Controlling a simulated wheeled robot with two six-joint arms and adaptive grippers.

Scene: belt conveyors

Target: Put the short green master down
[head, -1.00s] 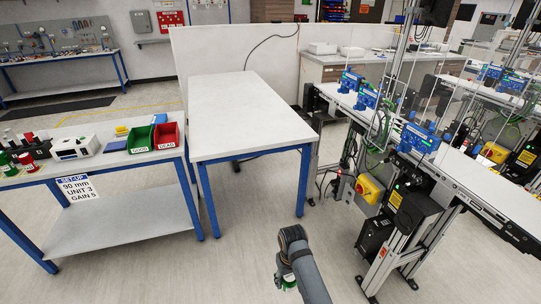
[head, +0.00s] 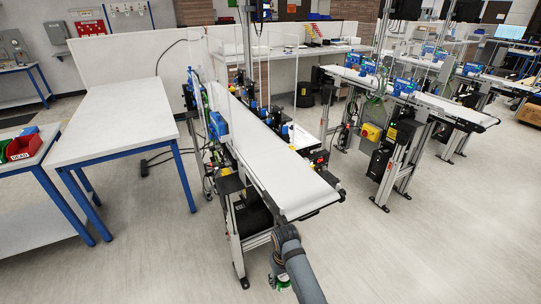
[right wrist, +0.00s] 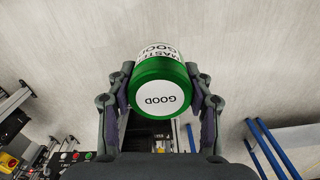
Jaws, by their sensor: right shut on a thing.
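The green master (right wrist: 160,92) is a short green cylinder with a white end marked GOOD and a white label on its side reading MASTER GOOD. My right gripper (right wrist: 158,78) is shut on it, with a finger on each side, in the right wrist view. In the head view the master (head: 283,286) shows as a small green and white piece at the bottom, below the end of my right arm and partly hidden by it. It is held in the air near the front end of a conveyor. My left gripper is not in view.
A conveyor with a white belt (head: 262,165) runs away just beyond my right arm. A bare white table with blue legs (head: 120,118) stands left of it. A red bin (head: 24,147) sits on a bench at the left edge. More conveyors (head: 420,98) stand at right; the floor between is clear.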

